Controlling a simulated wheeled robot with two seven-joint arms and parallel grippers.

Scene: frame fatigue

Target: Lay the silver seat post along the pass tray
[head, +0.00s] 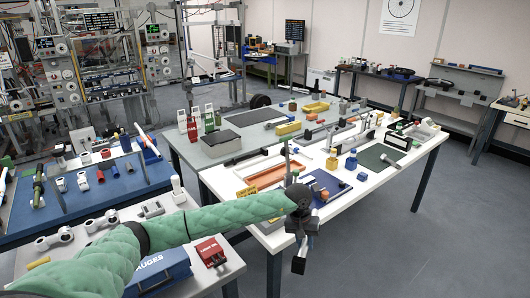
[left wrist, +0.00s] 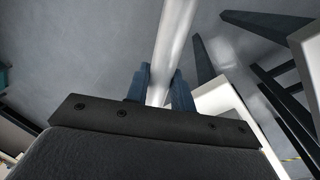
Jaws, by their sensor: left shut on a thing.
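My left gripper (head: 304,228) hangs at the front edge of the white table, at the end of my green-sleeved arm. In the left wrist view its two blue fingers are shut on the silver seat post (left wrist: 174,40), a smooth bright tube that runs out of the top of the picture. In the head view a thin grey upright bar (head: 287,160) shows above my wrist; I cannot tell whether it is the post. A shallow orange-floored tray (head: 268,170) lies on the white table behind the gripper. I cannot read a pass label on it. My right gripper is not in view.
The white table (head: 414,166) also bears a blue mat (head: 328,186), a green mat (head: 380,157) and small blue and yellow blocks. A red box (head: 210,252) and a blue case (head: 160,273) stand at the front left. Open floor (head: 440,240) lies to the right.

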